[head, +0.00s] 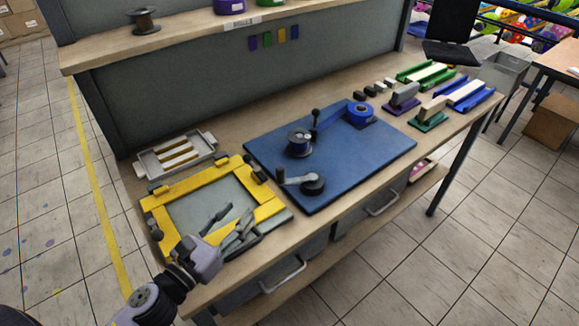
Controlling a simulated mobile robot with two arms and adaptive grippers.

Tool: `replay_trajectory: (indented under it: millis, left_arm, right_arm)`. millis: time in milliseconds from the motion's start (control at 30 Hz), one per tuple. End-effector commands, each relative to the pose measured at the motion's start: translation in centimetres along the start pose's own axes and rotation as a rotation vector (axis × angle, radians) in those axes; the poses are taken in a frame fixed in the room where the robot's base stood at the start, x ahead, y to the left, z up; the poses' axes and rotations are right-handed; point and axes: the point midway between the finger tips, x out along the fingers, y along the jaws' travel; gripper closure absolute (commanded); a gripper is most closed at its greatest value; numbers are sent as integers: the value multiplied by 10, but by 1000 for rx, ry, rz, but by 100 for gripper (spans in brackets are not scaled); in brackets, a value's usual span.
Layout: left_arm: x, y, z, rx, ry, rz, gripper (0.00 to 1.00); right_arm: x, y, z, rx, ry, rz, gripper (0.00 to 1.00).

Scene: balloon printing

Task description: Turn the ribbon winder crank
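The ribbon winder is on a blue board (365,157) on the workbench. Its crank (312,184) is a dark round hub near the board's front edge, with a light arm reaching left to a black upright handle (281,176). Behind it are a dark spool (299,146) and a roll of blue ribbon (360,113), with a ribbon strip running from the roll toward the spool. My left gripper (241,211) is over the yellow frame, left of the crank and apart from it. Its fingers are spread and nothing shows between them. My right gripper is not in view.
A yellow frame (161,212) lies on the bench below my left gripper. A grey tray (148,164) with pale bars is behind it. Stamps (432,117), small dark blocks (370,91) and coloured trays (470,94) stand at the right. A shelf (185,44) overhangs the back.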

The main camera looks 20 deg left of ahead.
Motion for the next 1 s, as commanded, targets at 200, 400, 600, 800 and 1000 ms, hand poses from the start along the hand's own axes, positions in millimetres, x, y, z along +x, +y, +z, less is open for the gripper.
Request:
replay_trajectory:
  millis: [200, 400, 600, 800, 1000]
  left_arm:
    - [11, -4, 2, 46, -5, -24, 60]
    - [41, -4, 4, 44, -6, -22, 60]
    - [75, -4, 4, 41, -6, -20, 60]
    - [112, -6, 4, 40, -5, -20, 60]
    - [147, -6, 3, 40, -5, -20, 60]
  right_arm:
    - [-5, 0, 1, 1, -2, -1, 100]
    - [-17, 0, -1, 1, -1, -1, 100]
    - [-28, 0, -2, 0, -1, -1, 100]
    - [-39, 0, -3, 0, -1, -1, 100]
    - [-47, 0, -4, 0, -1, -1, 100]
